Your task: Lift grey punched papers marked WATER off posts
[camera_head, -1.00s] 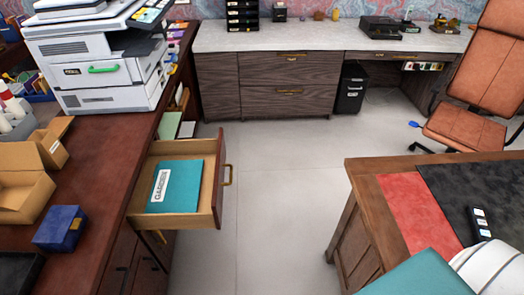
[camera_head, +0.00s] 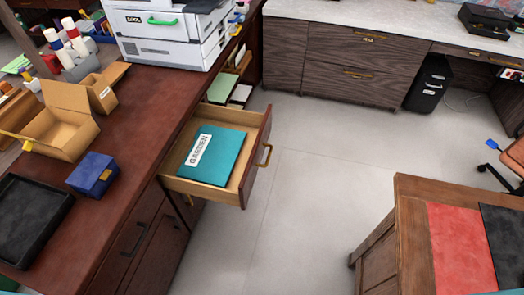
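I see no grey punched papers marked WATER and no posts in the head view. A teal folder (camera_head: 213,157) with a white label reading GARDEN lies flat in the open drawer (camera_head: 248,184) of the dark red-brown desk. Neither of my grippers is in view. A thin sliver of teal shows at the bottom right edge, too little to identify.
The red-brown desk (camera_head: 150,125) holds a printer (camera_head: 180,35), an open cardboard box (camera_head: 60,125), a blue box (camera_head: 93,174) and a black tray (camera_head: 30,215). The drawer sticks out over the floor. A wooden desk (camera_head: 410,220) stands right; grey floor (camera_head: 300,190) between is clear.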

